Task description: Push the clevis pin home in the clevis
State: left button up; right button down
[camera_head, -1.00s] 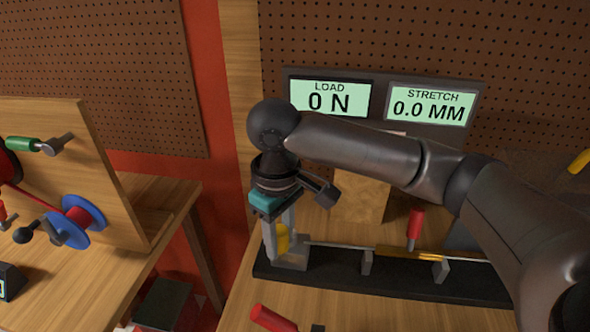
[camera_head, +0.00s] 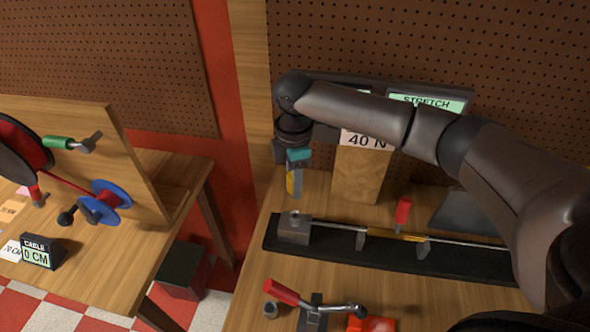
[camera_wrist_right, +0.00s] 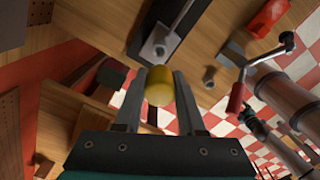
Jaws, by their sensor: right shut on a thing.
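My right gripper (camera_head: 294,188) points down and is shut on a yellow cylinder, which also shows between the fingers in the right wrist view (camera_wrist_right: 159,84). It looks like the clevis pin, but its lower end is hidden. The clevis appears to be the grey block (camera_head: 294,231) at the left end of a black rail. The gripper and yellow piece are above and behind it, clear of it. A small round feature shows on the block's top in the right wrist view (camera_wrist_right: 160,50); I cannot tell whether it is a hole. What seems my left gripper (camera_wrist_right: 253,122) is small and unclear there.
A rod runs from the block along the black rail (camera_head: 440,262), with a red-handled part (camera_head: 403,212) behind it. A wooden block (camera_head: 358,178) stands behind. A red-handled lever (camera_head: 283,292) and a grey ring (camera_head: 271,310) are in front. My right arm partly covers the displays.

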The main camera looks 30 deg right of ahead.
jog(key=shift+d, duration=0.1)
dwell(0.5)
jog(key=shift+r+p, duration=0.15)
jog(key=shift+p, duration=0.6)
notch_tip(320, 180, down, 6)
jog(key=shift+r+b, duration=0.25)
jog(key=shift+b, duration=0.95)
jog(key=shift+f, duration=0.2)
jog(key=shift+p, duration=0.45)
jog(key=shift+f, duration=0.15)
